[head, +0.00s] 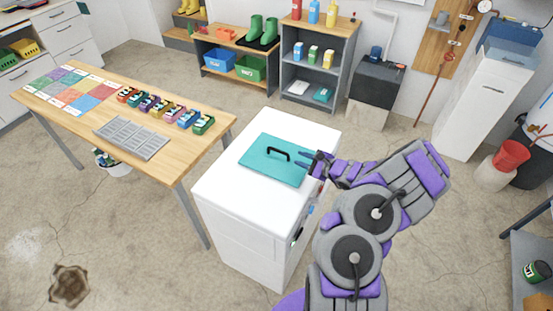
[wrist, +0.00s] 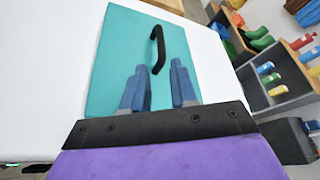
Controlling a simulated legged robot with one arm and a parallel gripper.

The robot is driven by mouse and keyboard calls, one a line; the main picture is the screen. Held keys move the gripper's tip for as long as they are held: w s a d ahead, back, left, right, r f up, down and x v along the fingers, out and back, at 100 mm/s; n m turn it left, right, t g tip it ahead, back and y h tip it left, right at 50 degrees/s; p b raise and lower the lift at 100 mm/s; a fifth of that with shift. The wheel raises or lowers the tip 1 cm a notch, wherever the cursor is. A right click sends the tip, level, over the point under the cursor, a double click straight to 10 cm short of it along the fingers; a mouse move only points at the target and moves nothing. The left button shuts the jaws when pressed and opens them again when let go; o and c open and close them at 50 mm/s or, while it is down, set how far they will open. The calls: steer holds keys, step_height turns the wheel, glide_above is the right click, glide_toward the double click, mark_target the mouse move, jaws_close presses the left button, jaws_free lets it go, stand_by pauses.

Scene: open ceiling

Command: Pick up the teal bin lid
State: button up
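The teal bin lid (head: 262,163) lies flat on top of a white cabinet (head: 226,189). A black arched handle (head: 279,153) stands on the middle of the lid. In the wrist view the lid (wrist: 115,50) fills the middle, with its handle (wrist: 157,50) just beyond the fingers. My gripper (head: 307,163) is at the lid's right edge in the head view, pointing toward the handle. In the wrist view my gripper (wrist: 160,82) has its two blue fingers apart, with nothing between them. The handle is apart from the fingertips.
Shelves (head: 318,70) with bottles and boots are at the back. A white cabinet top area is bare around the lid. Open floor lies between the furniture.

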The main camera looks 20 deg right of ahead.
mark_target(282, 152)
steer(key=b+x, duration=0.1)
steer(key=x, duration=0.6)
steer(key=shift+w+d+f+b, duration=0.1)
steer(key=shift+w+f+b, duration=0.05)
steer(key=shift+b, duration=0.15)
steer(key=shift+w+a, duration=0.25)
steer(key=shift+w, duration=0.1)
steer(key=b+x, duration=0.1)
steer(key=x, duration=0.3)
steer(key=shift+w+f+b, duration=0.1)
steer(key=shift+f+b, duration=0.05)
steer(key=shift+b, duration=0.2)
steer(key=shift+w+a, duration=0.1)
steer(key=shift+w, duration=0.2)
jaws_close()
